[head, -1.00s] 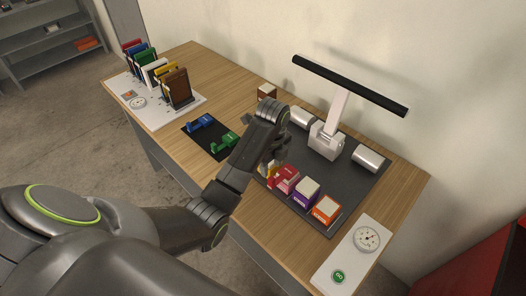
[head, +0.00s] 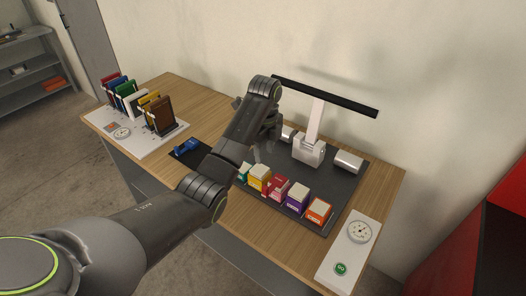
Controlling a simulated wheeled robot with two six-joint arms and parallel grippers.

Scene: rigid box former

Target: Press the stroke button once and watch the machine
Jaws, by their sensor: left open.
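A green button (head: 341,269) is at the near end of a white panel (head: 335,254) at the table's right; its lettering is too small to read surely. A round dial (head: 359,231) is on the same panel. The machine (head: 309,148) is a pale block and post under a long black bar (head: 325,96), with a silver cylinder (head: 348,162) to its right. My left gripper (head: 258,155) is open above the dark mat, left of the machine, well apart from the green button. My arm partly hides it. My right gripper is out of view.
Several coloured boxes (head: 279,188) stand in a row on the dark mat (head: 337,200). A blue part (head: 186,146) lies on a black pad, partly hidden by my arm. A rack of coloured boards (head: 158,115) and another dial (head: 123,133) are at the left.

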